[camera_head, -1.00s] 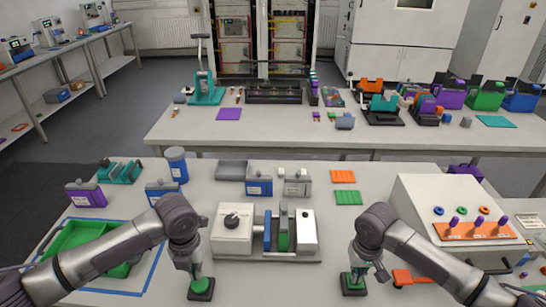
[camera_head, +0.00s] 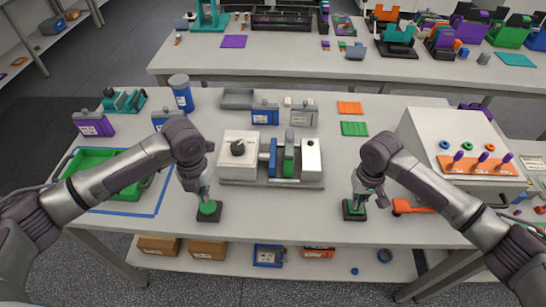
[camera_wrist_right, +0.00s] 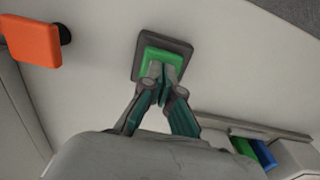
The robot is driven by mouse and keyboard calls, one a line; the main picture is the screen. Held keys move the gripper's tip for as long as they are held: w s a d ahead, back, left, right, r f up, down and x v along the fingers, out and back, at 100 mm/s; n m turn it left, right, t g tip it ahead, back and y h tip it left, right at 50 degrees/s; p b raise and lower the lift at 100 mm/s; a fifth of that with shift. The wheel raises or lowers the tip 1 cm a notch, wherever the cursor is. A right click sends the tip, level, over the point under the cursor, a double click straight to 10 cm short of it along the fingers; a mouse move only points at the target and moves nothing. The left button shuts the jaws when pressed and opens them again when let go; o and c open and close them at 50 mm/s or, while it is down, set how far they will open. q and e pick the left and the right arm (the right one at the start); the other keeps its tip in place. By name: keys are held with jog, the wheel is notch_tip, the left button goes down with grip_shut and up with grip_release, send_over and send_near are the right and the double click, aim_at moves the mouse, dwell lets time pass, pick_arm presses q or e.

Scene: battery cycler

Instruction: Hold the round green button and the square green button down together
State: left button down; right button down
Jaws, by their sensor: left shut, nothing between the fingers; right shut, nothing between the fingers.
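The round green button (camera_head: 210,209) sits on a dark square base near the table's front edge. My left gripper (camera_head: 205,197) is shut and points down, its tips at the top of this button. The square green button (camera_head: 351,209) sits on a similar dark base to the right. My right gripper (camera_head: 361,199) is shut, with its tips over this button. In the right wrist view, the square green button (camera_wrist_right: 151,50) shows beyond the closed fingertips (camera_wrist_right: 160,70), which overlap its face and appear to touch it. How far either button is pressed cannot be told.
A white and grey device (camera_head: 240,167) with blue and green blocks stands between the arms. An orange paddle-like part (camera_head: 405,206) lies right of the square button. A green tray (camera_head: 97,160) is at left, a sloped control box (camera_head: 452,132) at right.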

aim_at(207, 206)
pick_arm(q)
jog(key=shift+f, duration=0.15)
pick_arm(e)
jog(key=shift+s+f, duration=0.1)
pick_arm(q)
jog(key=shift+f, duration=1.95)
jog(key=shift+s, duration=0.1)
dwell(1.0)
dwell(2.6)
pick_arm(e)
jog(key=shift+r, duration=3.6)
pick_arm(q)
jog(key=shift+r, duration=3.55)
